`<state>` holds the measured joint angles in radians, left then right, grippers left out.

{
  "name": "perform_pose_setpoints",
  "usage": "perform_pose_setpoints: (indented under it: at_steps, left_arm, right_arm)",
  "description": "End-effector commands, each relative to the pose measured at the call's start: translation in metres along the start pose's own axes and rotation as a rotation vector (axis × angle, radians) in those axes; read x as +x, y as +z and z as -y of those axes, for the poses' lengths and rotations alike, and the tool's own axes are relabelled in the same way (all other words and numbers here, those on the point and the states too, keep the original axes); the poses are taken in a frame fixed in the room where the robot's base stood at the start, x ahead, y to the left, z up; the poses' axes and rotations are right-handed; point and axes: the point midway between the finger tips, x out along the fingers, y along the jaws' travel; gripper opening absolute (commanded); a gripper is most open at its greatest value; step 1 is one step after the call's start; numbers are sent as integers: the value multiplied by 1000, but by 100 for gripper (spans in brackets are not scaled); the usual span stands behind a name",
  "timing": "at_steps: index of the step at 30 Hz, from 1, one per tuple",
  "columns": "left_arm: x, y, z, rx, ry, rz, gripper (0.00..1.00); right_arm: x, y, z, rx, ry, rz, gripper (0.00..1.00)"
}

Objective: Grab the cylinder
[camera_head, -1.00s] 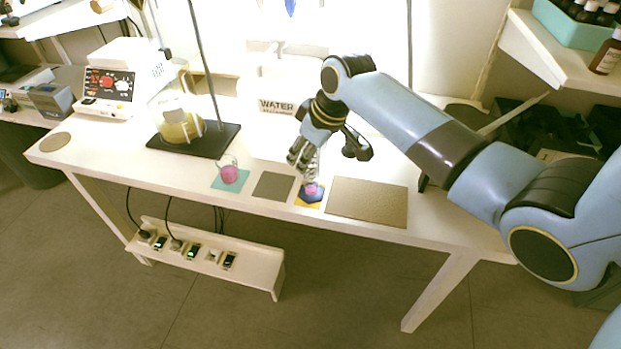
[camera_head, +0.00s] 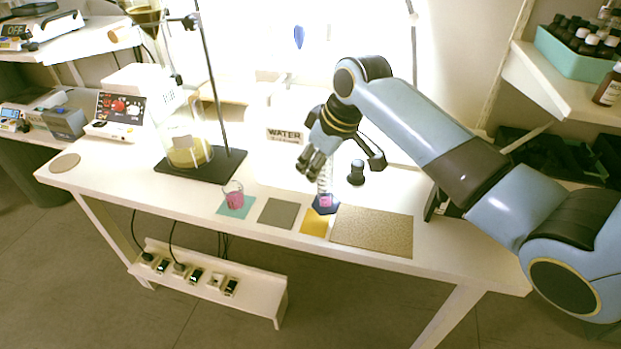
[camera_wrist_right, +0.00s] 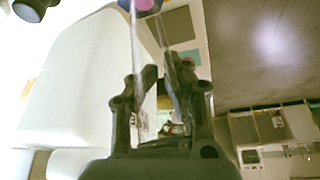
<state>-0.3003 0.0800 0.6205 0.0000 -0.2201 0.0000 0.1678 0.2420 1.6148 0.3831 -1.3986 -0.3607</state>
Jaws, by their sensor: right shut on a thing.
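The clear cylinder (camera_head: 325,186) has a blue six-sided base and pink liquid near its bottom. My right gripper (camera_head: 318,166) is shut on its upper part and holds it roughly upright, with the base in front of the yellow mat's far edge. In the right wrist view the clear tube (camera_wrist_right: 138,50) runs between the fingers of my right gripper (camera_wrist_right: 160,80), with pink liquid and part of the blue base at the top edge. My left gripper is not in view.
A beaker of pink liquid (camera_head: 234,199) stands on a teal mat (camera_head: 240,212). A grey mat (camera_head: 277,213), the bare yellow mat (camera_head: 315,224) and a brown pad (camera_head: 372,230) line the front edge. A flask (camera_head: 188,148) and stand base (camera_head: 225,163) are further left.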

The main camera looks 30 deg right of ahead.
Motion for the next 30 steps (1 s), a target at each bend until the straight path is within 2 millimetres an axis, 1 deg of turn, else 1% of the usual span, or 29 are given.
perform_pose_setpoints:
  at_steps: [1, 6, 9, 12, 15, 18, 28, 30]
  left_arm:
    - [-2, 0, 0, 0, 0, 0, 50]
    - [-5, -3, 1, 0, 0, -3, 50]
    - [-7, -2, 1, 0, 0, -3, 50]
    - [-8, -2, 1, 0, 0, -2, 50]
    - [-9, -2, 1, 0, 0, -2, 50]
    - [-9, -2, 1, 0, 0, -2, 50]
    - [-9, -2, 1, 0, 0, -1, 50]
    - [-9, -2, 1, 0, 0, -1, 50]
  right_arm:
    - [-10, 14, 0, -3, 2, 11, 0]
    - [-48, 41, 2, -5, 4, 11, 0]
    - [-68, 55, 4, -6, 3, 10, 0]
    - [-83, 66, 6, -5, 2, 11, 0]
    - [-92, 74, 7, -2, 1, 11, 0]
    - [-98, 77, 8, -2, -1, 9, 0]
    - [-99, 78, 9, 0, -3, 8, 0]
    - [-99, 78, 9, 0, -3, 8, 9]
